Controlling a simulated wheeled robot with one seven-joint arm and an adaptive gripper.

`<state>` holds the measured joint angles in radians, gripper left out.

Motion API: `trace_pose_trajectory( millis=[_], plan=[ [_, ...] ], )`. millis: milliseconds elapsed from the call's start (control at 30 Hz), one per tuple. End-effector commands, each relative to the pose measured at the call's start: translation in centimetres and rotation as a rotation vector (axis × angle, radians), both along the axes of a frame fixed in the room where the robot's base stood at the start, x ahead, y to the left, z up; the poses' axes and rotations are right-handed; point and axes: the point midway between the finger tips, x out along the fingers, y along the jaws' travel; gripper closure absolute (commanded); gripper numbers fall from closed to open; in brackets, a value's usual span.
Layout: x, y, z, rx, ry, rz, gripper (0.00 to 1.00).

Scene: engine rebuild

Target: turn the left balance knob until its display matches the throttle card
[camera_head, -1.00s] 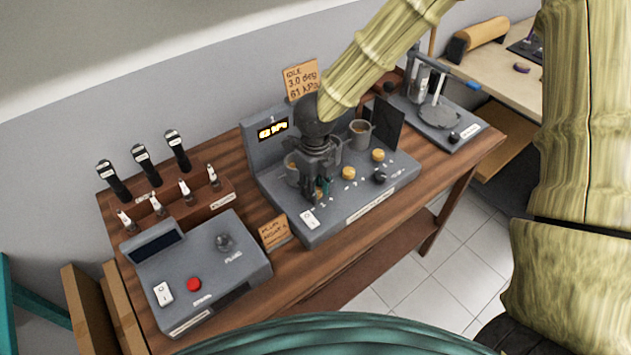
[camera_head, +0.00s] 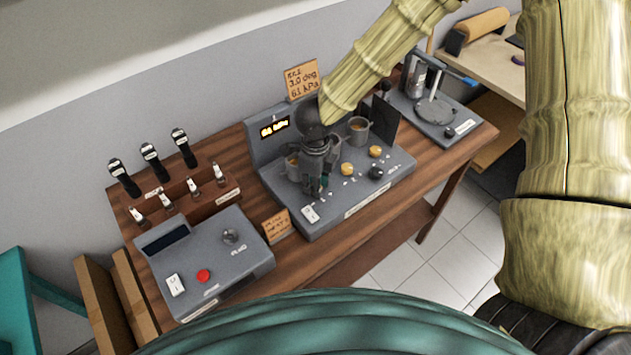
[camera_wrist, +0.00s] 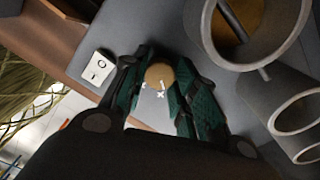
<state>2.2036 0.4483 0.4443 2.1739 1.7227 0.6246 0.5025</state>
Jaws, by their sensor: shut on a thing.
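The throttle card (camera_head: 302,80) is an orange note at the back of the bench and reads about "3.0 deg, 61 kPa". The lit display (camera_head: 274,127) on the grey balance console shows a kPa value, too blurred to read surely. My gripper (camera_head: 318,186) points down over the left part of the console. In the wrist view its green fingers are shut on the left balance knob (camera_wrist: 159,76), a round tan knob between the fingertips. The knob is mostly hidden by my gripper in the head view.
Metal cups (camera_head: 358,130) stand behind.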

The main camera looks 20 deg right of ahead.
Motion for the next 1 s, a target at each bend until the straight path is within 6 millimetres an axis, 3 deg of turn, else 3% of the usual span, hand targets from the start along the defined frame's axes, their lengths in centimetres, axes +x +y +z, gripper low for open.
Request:
trace_pose_trajectory(
  millis=[100,133,267,667,1000],
  plan=[
    [0.1,0.0,0.1,-0.001,-0.002,-0.001,0.95],
    [0.1,0.0,0.1,-0.001,-0.002,-0.001,0.7],
    [0.1,0.0,0.1,0.0,-0.001,-0.001,0.49],
    [0.1,0.0,0.5,0.0,-0.001,-0.001,0.49],
    [0.1,0.0,5.8,0.002,-0.003,-0.003,0.49]
  ],
)
